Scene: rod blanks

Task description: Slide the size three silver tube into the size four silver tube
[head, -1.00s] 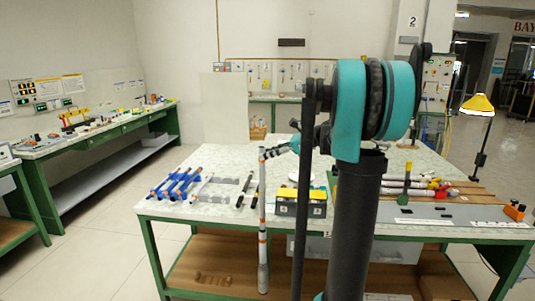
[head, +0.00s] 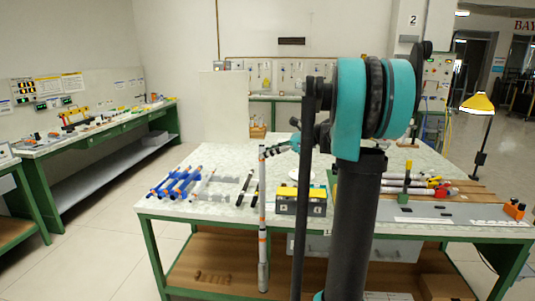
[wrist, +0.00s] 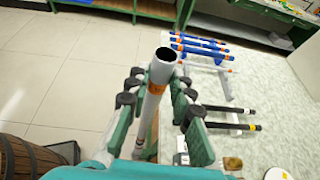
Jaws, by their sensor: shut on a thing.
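A long silver tube (head: 262,200) with orange bands hangs upright in front of the table's front edge. Its lower part looks thicker; I cannot tell whether that is a second tube. My gripper (head: 269,151) is shut on it near its top end. In the wrist view my gripper's fingers (wrist: 157,82) close on both sides of the tube, and its dark open mouth (wrist: 166,56) faces the camera, with an orange band just below. Other pale silver tubes (head: 405,182) lie on the right part of the table. Size marks are too small to read, so I cannot tell sizes three and four apart.
A wooden barrel (wrist: 30,160) shows in the wrist view. Floor at left is clear.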

